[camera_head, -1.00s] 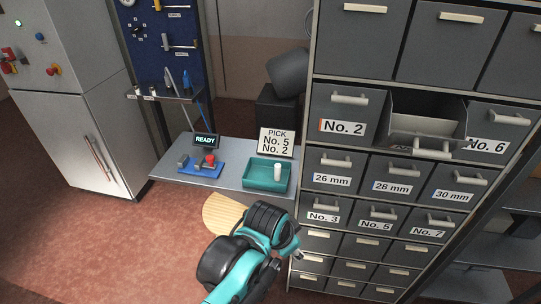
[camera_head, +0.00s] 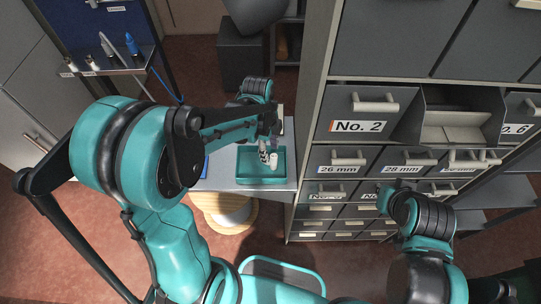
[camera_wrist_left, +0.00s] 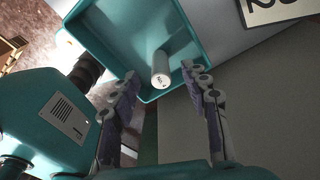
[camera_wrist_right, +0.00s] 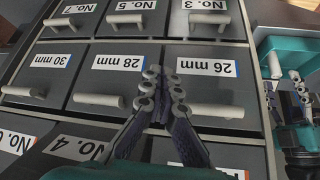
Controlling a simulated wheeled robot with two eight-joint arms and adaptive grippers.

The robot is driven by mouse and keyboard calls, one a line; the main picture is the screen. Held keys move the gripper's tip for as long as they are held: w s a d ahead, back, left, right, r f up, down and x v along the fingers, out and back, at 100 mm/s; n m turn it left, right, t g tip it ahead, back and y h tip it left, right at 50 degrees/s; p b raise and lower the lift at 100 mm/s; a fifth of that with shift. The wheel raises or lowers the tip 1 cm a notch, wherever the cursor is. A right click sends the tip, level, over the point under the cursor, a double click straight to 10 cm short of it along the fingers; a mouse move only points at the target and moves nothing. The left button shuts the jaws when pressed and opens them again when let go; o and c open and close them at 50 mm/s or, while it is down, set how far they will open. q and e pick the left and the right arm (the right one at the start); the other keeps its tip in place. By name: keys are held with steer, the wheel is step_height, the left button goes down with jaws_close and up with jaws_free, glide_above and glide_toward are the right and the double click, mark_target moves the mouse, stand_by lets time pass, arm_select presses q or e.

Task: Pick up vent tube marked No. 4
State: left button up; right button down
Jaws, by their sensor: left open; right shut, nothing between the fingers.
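A white vent tube (camera_wrist_left: 160,70) stands in a teal tray (camera_wrist_left: 190,40) in the left wrist view; the mark on its end is too small to read surely. The tube (camera_head: 273,161) and tray (camera_head: 262,181) also show in the head view. My left gripper (camera_wrist_left: 163,76) is open, its fingers reaching over the tray's near edge on either side of the tube, not closed on it. My right gripper (camera_wrist_right: 165,84) is shut and empty in front of the drawers. A drawer labelled No. 4 (camera_wrist_right: 75,148) shows upside down in the right wrist view.
The drawer cabinet (camera_head: 321,120) fills the right side; one drawer (camera_head: 455,128) beside No. 2 is pulled out. The tray rests on a grey table (camera_head: 222,172). A round wooden stool (camera_head: 228,212) stands below the table.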

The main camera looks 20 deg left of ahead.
mark_target(274, 161)
arm_select(q)
steer(key=f, duration=0.2)
steer(key=d+f+b, duration=0.1)
steer(key=f, duration=0.2)
steer(key=shift+s+d+f+b, duration=0.1)
steer(key=shift+d+f+b, duration=0.2)
steer(key=shift+b, duration=0.1)
steer(key=shift+a, duration=0.1)
jaws_close()
